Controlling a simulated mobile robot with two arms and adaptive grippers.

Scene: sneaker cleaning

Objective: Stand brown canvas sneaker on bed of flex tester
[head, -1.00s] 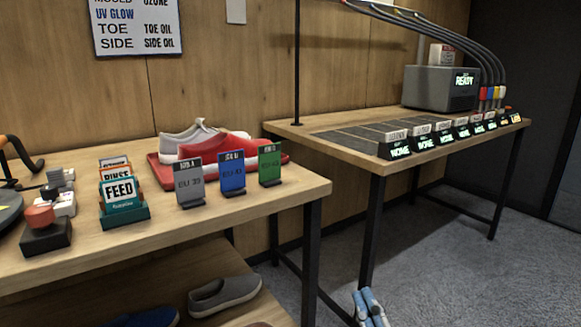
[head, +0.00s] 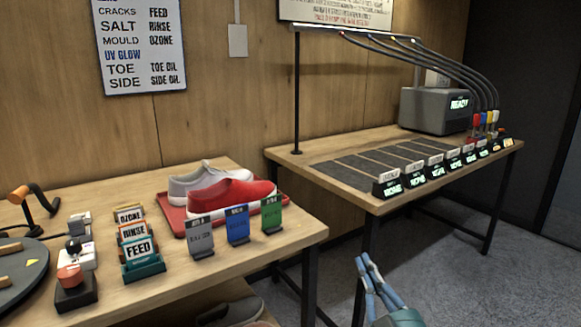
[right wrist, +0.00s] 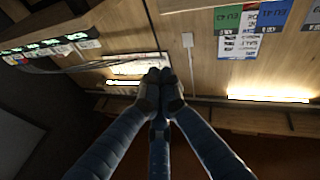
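No brown canvas sneaker can be made out in these views, and I cannot identify a flex tester. My right gripper (head: 363,262) is at the lower middle right of the head view, in front of the right bench and above the floor. Its blue fingers point upward. In the right wrist view its fingertips (right wrist: 158,78) meet with nothing visible between them. My left gripper is not in view.
A red tray (head: 172,219) on the left bench holds a grey sneaker (head: 190,184) and a red shoe (head: 230,196). A grey shoe (head: 232,310) sits on the shelf below. The right bench has dark panels (head: 345,178) and label blocks along its front.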

